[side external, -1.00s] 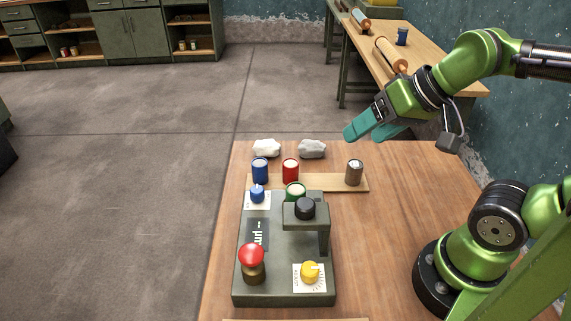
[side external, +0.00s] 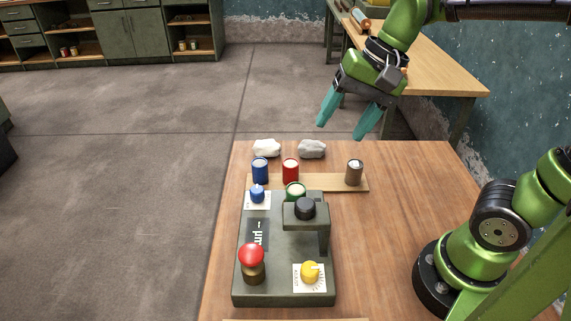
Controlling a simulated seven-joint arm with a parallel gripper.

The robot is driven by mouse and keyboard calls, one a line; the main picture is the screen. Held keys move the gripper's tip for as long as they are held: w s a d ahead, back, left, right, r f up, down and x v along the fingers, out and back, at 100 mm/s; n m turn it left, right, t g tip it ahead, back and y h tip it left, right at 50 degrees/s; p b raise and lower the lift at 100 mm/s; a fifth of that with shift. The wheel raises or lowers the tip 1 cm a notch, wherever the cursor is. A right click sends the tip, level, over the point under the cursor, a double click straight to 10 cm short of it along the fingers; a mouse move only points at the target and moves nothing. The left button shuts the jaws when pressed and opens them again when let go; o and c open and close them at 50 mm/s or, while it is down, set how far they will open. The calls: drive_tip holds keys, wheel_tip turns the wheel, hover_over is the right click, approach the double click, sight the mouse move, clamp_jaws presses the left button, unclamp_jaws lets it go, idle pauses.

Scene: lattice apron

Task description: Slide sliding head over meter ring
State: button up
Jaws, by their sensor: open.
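A dark green instrument (side external: 285,289) stands on the wooden table. Its raised bracket (side external: 323,240) carries a black round head (side external: 305,208), which looks like the sliding head. A green-rimmed cylinder (side external: 295,190) shows just behind the head, partly hidden by it. I cannot tell for sure which part is the meter ring. The instrument also has a red mushroom button (side external: 251,255), a yellow knob (side external: 310,271), a blue knob (side external: 257,193) and a "µm" label (side external: 257,236). My gripper (side external: 341,129) is open and empty, in the air above the table's back edge, apart from the instrument.
A wooden strip (side external: 322,183) behind the instrument bears a blue can (side external: 260,170), a red can (side external: 290,171) and a brown can (side external: 354,172). A white rock (side external: 266,148) and a grey rock (side external: 312,149) lie behind them. The table (side external: 410,200) is clear right of the instrument.

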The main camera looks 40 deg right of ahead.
wheel_tip(320, 180, up, 4)
drive_tip(key=a+f+m+g+y, duration=0.1)
drive_tip(key=a+m+g, duration=0.15)
drive_tip(key=m, duration=0.65)
approach(305, 202)
drive_tip(key=shift+g, duration=0.45)
drive_tip(key=x, duration=0.8)
drive_tip(key=shift+w+a+f, duration=0.2)
drive_tip(key=shift+w+f, duration=0.1)
drive_tip(key=shift+c, duration=0.2)
clamp_jaws()
